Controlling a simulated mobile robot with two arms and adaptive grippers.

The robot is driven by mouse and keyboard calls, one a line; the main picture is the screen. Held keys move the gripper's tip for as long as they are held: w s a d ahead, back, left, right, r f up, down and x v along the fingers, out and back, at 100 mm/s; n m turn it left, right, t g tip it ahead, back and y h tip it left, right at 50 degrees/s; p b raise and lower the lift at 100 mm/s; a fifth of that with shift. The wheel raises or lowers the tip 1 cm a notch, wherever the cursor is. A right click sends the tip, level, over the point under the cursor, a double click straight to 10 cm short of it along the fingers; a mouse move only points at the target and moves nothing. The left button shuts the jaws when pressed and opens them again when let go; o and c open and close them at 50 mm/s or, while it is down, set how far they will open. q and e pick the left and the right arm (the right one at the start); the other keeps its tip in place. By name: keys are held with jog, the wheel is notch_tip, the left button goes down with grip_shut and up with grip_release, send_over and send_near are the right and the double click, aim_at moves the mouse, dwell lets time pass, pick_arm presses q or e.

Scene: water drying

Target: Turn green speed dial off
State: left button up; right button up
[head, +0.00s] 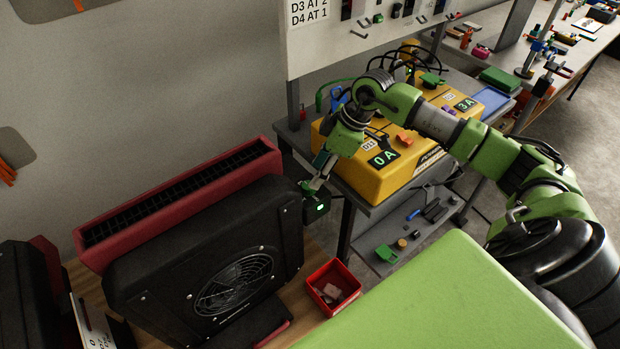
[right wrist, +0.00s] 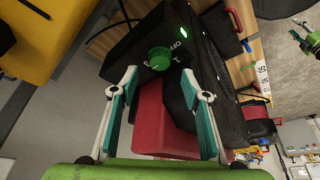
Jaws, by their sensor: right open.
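The green speed dial (right wrist: 159,58) is a round knob on a black control box (right wrist: 138,48). Marks beside it include "OFF", and a green light (right wrist: 183,32) is lit on the box. In the head view the control box (head: 317,210) sits at the right end of the black fan unit (head: 205,265), and the dial is hidden there. My right gripper (right wrist: 160,76) is open and empty, its fingertips to either side of the dial and seemingly short of it. It also shows above the box in the head view (head: 311,187). Which mark the dial points to is unclear. My left gripper is not in view.
A yellow power unit (head: 365,180) with a "0 A" display stands on a grey cart (head: 350,205) under my right arm. A small red bin (head: 333,288) stands on the wooden surface in front of the fan.

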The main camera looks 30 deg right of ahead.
jog(key=x, duration=0.5)
jog(key=shift+w+a+f, duration=0.1)
jog(key=shift+f, duration=0.15)
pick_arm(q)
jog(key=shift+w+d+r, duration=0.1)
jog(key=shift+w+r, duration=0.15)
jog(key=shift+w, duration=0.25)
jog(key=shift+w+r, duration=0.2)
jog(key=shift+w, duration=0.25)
pick_arm(e)
jog(key=c, duration=1.1)
